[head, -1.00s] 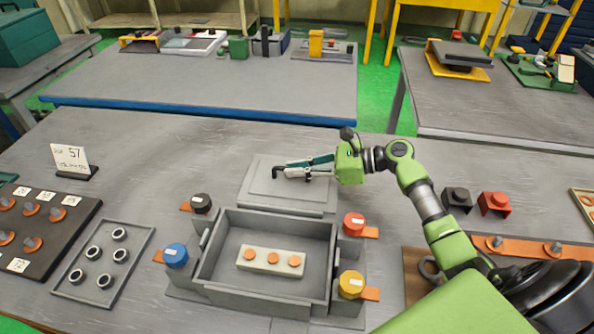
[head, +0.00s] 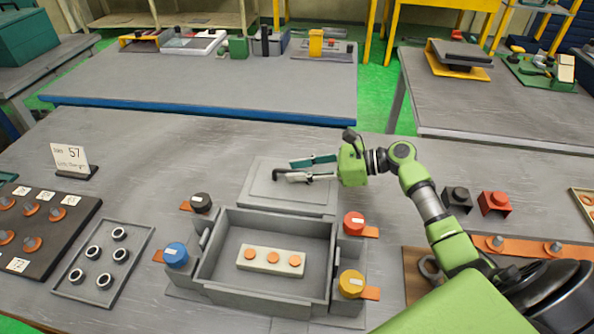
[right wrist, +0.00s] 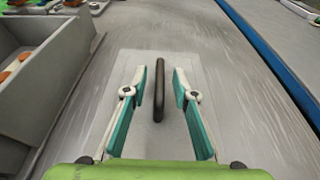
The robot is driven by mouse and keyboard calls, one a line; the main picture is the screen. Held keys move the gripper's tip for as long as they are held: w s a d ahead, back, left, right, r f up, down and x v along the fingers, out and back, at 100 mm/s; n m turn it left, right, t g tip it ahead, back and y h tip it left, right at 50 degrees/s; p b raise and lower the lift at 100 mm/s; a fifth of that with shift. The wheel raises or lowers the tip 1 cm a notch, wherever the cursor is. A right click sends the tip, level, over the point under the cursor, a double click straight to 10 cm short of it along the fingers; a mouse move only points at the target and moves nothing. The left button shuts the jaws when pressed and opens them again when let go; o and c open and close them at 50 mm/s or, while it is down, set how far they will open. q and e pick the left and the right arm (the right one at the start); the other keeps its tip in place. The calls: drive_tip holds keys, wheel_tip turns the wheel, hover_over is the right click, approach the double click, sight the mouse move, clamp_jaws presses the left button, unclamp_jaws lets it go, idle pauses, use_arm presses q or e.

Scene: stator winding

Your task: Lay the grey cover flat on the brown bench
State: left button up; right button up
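The grey cover (head: 256,196) lies flat on the bench (head: 140,215), just behind the open grey box (head: 208,270). The bench top looks grey-brown. The cover also shows in the right wrist view (right wrist: 138,60), with its dark bar handle (right wrist: 159,90) standing up in the middle. My right gripper (head: 284,170) is low over the cover. In the right wrist view its fingers (right wrist: 160,78) are spread, one on each side of the handle, with a gap on both sides. The gripper is empty. My left gripper is out of view.
The box holds a pale block with orange discs (head: 270,261). Blue (head: 175,255), black (head: 201,203), red (head: 353,223) and yellow (head: 351,284) knobs stand around it. A tray of rings (head: 103,262) lies left. Bench left of the cover is clear.

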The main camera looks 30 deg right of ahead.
wheel_tip(320, 180, up, 3)
drive_tip(key=b, duration=0.1)
hover_over(336, 188)
drive_tip(key=shift+w+f, duration=0.1)
drive_tip(key=shift+s+d+r, duration=0.25)
drive_tip(key=shift+s+d, duration=0.15)
drive_tip(key=shift+d, duration=0.1)
